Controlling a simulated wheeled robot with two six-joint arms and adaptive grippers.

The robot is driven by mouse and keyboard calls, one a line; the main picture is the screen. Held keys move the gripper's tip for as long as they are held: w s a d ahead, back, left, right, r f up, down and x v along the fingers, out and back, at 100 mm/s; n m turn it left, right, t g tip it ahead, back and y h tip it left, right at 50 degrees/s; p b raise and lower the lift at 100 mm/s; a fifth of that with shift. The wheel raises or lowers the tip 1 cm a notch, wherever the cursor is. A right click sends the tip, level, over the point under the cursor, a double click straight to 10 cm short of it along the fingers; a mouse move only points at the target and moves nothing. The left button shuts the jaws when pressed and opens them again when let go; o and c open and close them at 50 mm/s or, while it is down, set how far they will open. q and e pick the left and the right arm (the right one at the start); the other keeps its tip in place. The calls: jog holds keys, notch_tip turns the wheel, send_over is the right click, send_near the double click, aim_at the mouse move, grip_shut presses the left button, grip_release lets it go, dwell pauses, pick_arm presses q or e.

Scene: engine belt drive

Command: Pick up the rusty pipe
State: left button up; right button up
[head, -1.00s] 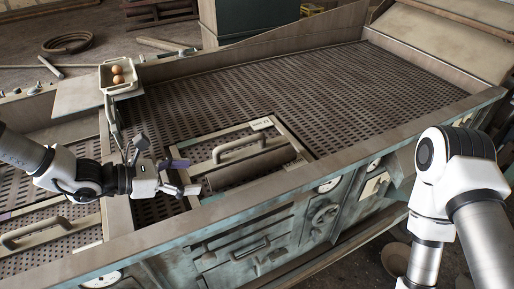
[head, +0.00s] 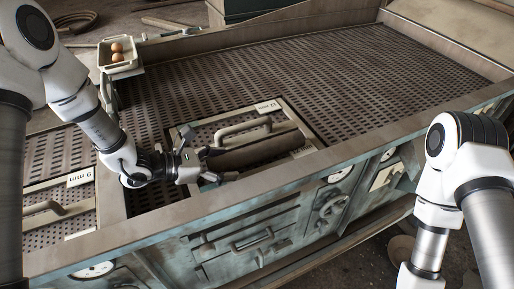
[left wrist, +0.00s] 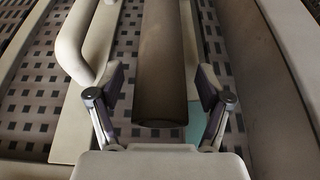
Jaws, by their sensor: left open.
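The rusty pipe (head: 250,153), a dark brown cylinder, lies in a framed panel with a curved handle (head: 242,128) in the head view. In the left wrist view the pipe (left wrist: 160,70) runs away from me, with its near end between the two fingers. My left gripper (head: 217,165) is open at the left end of the pipe; in the left wrist view its fingers (left wrist: 160,95) stand apart on either side, with gaps to the pipe. The handle (left wrist: 75,45) runs close beside the left finger. My right gripper is out of view; only my right arm shows.
A second panel with a handle (head: 45,207) lies at the left. A tray with two brown eggs (head: 118,57) stands at the back left. The perforated bench top (head: 330,80) behind the pipe is clear. A raised front rim (head: 300,172) runs close to the pipe.

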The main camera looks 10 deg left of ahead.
pick_arm(q)
jog(key=shift+w+d+f, duration=0.25)
jog(key=shift+w+d, duration=0.1)
jog(key=shift+d, duration=0.1)
jog(key=shift+s+a+r, duration=0.1)
jog(key=shift+s+a, duration=0.05)
jog(key=shift+s, duration=0.05)
jog(key=c, duration=0.9)
grip_shut()
jog(key=shift+w, duration=0.1)
